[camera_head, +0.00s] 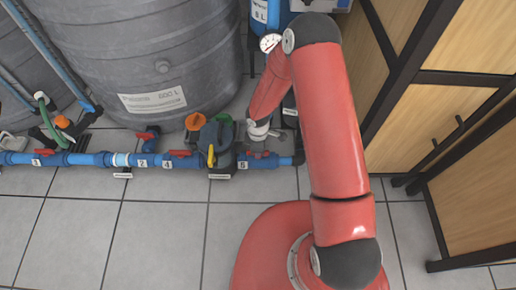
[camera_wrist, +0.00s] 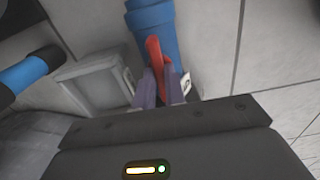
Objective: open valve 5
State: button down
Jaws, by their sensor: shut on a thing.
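My arm reaches over to the blue pipe near its right end in the head view, with my gripper (camera_head: 262,134) at a red valve handle (camera_head: 264,154). A small number label (camera_head: 243,165) sits on the pipe just left of it; its digit is hard to read. In the wrist view my gripper (camera_wrist: 159,88) has its two fingers on either side of the red handle (camera_wrist: 154,52), shut on it. The handle lies roughly along the blue pipe (camera_wrist: 150,18) in that view. The handle's lower part is hidden between the fingers.
A blue pump-like body with a yellow handle (camera_head: 211,156) and an orange cap (camera_head: 194,122) stands left of my gripper. Other red handles (camera_head: 180,153) sit farther left on the pipe. A large grey tank (camera_head: 150,60) rises behind. Tiled floor (camera_head: 150,230) in front is clear.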

dwell(0.4)
jog(key=c, duration=1.5)
grip_release()
jog(key=shift+o, duration=0.2)
jog(key=shift+r, duration=0.1)
notch_tip(320, 180, up, 8)
jog(key=shift+f+p, duration=0.2)
jog(key=shift+p, duration=0.7)
